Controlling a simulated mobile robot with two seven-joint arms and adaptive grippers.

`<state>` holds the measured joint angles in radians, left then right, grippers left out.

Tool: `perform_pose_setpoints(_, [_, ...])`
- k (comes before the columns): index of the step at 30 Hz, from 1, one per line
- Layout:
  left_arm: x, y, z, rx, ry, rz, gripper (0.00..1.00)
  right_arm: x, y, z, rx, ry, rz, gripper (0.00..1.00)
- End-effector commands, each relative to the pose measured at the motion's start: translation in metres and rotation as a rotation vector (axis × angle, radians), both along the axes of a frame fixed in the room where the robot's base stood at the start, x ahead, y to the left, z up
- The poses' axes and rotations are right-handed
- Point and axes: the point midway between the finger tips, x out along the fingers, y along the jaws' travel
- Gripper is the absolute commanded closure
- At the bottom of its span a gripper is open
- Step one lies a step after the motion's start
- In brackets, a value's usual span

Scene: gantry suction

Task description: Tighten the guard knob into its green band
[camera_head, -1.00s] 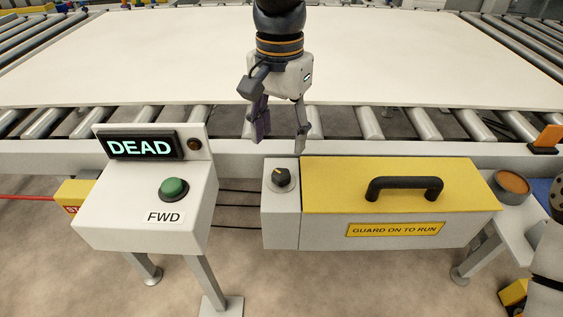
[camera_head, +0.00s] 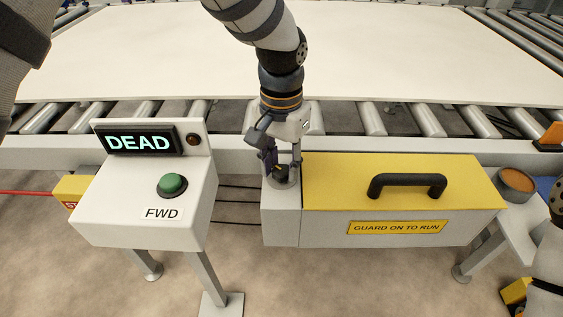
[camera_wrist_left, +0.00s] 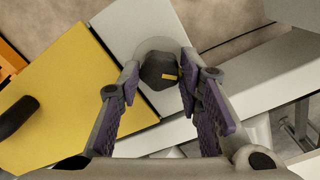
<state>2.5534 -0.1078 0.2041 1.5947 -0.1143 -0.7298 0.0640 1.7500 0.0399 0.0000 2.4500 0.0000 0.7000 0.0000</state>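The guard knob (camera_head: 281,173) is dark, with a yellow pointer mark, on the white end block (camera_head: 281,222) left of the yellow guard (camera_head: 340,184). It shows clearly in the left wrist view (camera_wrist_left: 159,70), on a pale round disc. No green band can be made out. My left gripper (camera_head: 284,167) points down over the knob. In the left wrist view its purple-padded fingers (camera_wrist_left: 158,76) stand apart on either side of the knob. The right finger is very close to it; a small gap shows on the left. Contact is unclear. My right gripper is out of view.
The white control box (camera_head: 140,205) on the left has a lit DEAD display (camera_head: 139,143) and a green button (camera_head: 172,184). The guard's black handle (camera_head: 407,184) is right of the knob. A large pale sheet (camera_head: 400,55) lies on rollers behind.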

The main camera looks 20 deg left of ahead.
Motion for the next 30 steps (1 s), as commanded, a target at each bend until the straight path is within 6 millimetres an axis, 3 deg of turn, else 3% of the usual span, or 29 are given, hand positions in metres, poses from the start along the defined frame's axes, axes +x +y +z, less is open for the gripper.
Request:
perform_pose_setpoints(7, [0.000,0.000,0.003,-0.002,-0.004,-0.198,0.95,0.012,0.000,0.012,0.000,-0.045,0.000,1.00])
perform_pose_setpoints(14, [0.000,0.000,0.000,0.000,0.000,-0.213,0.95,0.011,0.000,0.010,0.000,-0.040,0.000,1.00])
perform_pose_setpoints(15, [0.001,0.000,0.000,0.000,0.000,-0.212,0.65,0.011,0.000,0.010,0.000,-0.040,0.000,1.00])
perform_pose_setpoints(18, [0.000,0.000,0.000,0.000,0.000,-0.212,0.47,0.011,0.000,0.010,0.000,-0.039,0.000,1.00])
perform_pose_setpoints(26, [0.000,0.000,0.000,0.000,0.000,-0.210,0.47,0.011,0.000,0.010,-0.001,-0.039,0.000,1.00])
perform_pose_setpoints(30, [0.001,0.000,0.018,-0.001,-0.004,-0.209,0.47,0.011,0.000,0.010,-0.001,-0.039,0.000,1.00])
